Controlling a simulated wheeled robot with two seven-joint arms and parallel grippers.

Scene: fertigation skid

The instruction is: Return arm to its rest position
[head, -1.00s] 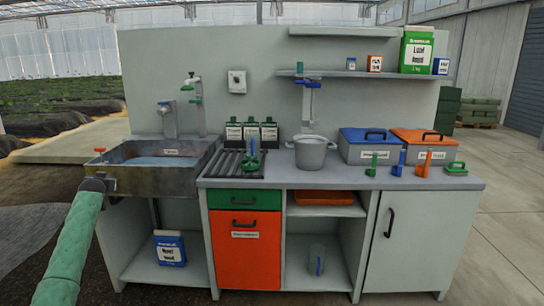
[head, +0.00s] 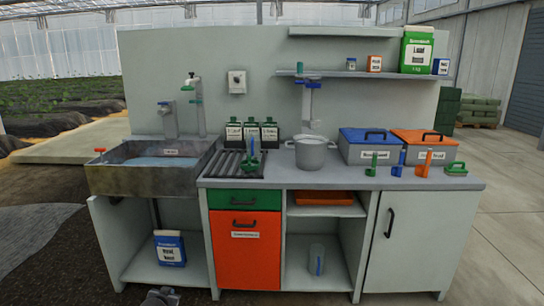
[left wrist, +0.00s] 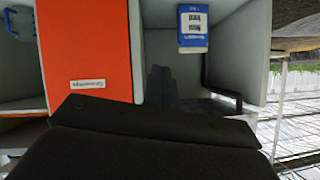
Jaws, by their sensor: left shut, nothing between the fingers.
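My left gripper (head: 162,296) shows only in part at the bottom edge of the head view, low in front of the open bay under the sink. In the left wrist view its dark fingers (left wrist: 161,86) are together, with nothing between them. They point towards the cabinet front, between the orange door (left wrist: 85,50) and the blue-and-white box (left wrist: 194,28). The wrist view is turned, so the box hangs upside down in it. My left arm is otherwise out of the head view. My right gripper is not in view.
The sink (head: 150,168) and counter (head: 345,178) stand above the gripper. The blue-and-white box (head: 170,250) stands on the shelf under the sink, beside the orange door (head: 243,262). A grey pot (head: 311,156) stands on the counter. Open floor lies to the left.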

